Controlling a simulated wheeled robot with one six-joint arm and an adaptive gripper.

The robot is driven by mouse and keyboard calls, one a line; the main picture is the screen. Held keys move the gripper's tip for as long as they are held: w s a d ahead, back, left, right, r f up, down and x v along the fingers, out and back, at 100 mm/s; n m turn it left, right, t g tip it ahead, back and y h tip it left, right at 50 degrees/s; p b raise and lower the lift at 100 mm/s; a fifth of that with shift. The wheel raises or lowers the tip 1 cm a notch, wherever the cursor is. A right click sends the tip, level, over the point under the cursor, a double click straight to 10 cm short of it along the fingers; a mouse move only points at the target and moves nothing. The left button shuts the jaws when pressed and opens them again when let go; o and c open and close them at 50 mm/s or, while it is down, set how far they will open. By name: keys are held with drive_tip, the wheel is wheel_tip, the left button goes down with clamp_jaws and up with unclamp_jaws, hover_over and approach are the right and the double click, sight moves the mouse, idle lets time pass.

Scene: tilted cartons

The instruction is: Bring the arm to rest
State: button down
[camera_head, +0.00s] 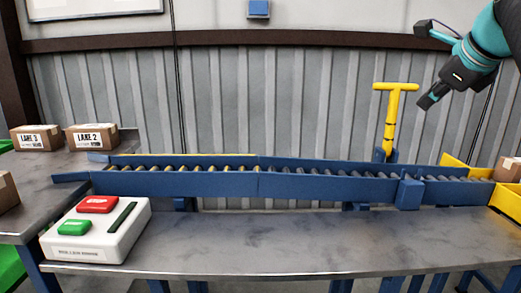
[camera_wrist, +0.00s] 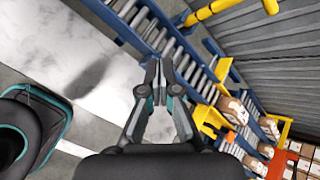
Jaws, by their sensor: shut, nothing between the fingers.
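My gripper (camera_head: 428,101) is at the upper right of the head view, raised in the air above the right part of the conveyor. Its fingers point down and to the left. In the wrist view my gripper (camera_wrist: 158,66) shows its two dark fingers together at the tips, shut with nothing between them. It touches nothing that I can see. My arm comes in from the top right corner of the head view.
A blue roller conveyor (camera_head: 224,186) runs behind a grey table (camera_head: 300,240). A yellow T-shaped post (camera_head: 390,115) stands left of my gripper. A white control box (camera_head: 97,243) with red and green buttons sits front left. Cartons (camera_head: 92,137) stand at the left; another (camera_head: 508,169) at right.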

drive_tip(key=s+a+f+n+g, duration=0.1)
drive_tip(key=s+a+f+n, duration=0.3)
drive_tip(key=a+f+n, duration=0.3)
drive_tip(key=s+a+f+n+g, duration=0.1)
drive_tip(key=s+a+f+n, duration=0.4)
drive_tip(key=f, duration=0.3)
drive_tip(key=s+a+f+n+g, duration=0.1)
drive_tip(key=s+a+f+n, duration=0.1)
drive_tip(key=s+f+n, duration=0.4)
drive_tip(key=s+a+f+n, duration=0.3)
drive_tip(key=s+f+n, duration=0.3)
drive_tip(key=f, duration=0.7)
drive_tip(key=shift+s+a+f+n+g, duration=0.3)
drive_tip(key=shift+s+a+n+g, duration=0.1)
drive_tip(key=shift+n, duration=0.8)
drive_tip(key=shift+d, duration=0.1)
